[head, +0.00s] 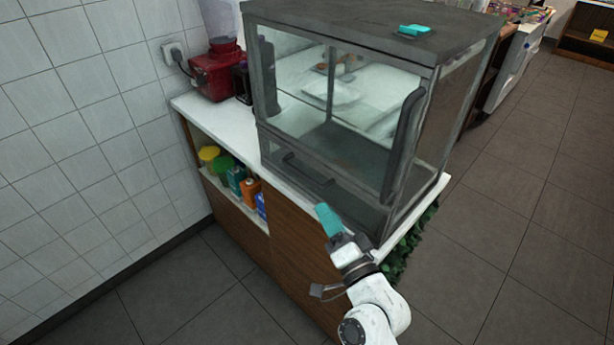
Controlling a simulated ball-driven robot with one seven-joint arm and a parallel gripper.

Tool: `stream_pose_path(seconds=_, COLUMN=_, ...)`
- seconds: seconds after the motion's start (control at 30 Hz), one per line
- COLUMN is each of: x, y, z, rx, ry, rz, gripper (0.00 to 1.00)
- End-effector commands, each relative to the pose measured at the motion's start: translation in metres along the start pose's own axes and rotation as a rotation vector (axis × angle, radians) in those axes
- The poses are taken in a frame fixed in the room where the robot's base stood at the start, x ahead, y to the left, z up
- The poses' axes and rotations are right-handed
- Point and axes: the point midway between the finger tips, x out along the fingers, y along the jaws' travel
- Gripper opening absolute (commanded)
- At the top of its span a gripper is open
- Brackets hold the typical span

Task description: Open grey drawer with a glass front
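The grey display case (345,38) with glass sides stands on a white counter. A low grey drawer with a glass front (345,193) seems to run along its bottom front, with a dark horizontal bar handle (304,168) toward its left. It looks closed. A tall dark vertical handle (402,145) is on the right of the case front. My gripper (325,212), with teal fingers, is in front of the case's lower front, right of the bar handle and apart from it. Its finger gap cannot be made out. I see nothing held in it.
A red appliance (216,72) stands on the counter (208,115) at the left. An open shelf below holds several bottles and tubs (237,181). A small teal item (412,30) lies on the case top. Green foliage (405,243) hangs at right. Floor is clear right.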

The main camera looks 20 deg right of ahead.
Motion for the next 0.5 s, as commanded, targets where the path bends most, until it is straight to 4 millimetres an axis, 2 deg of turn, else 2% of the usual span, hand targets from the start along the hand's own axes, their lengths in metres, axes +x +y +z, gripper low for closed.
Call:
stream_pose_path(seconds=0.17, x=0.021, y=-0.004, z=-0.003, rx=0.000, ry=0.002, rz=-0.002, gripper=0.25)
stream_pose_path(seconds=0.5, x=0.081, y=-0.004, z=-0.002, rx=-0.001, ry=0.000, rz=-0.002, gripper=0.25)
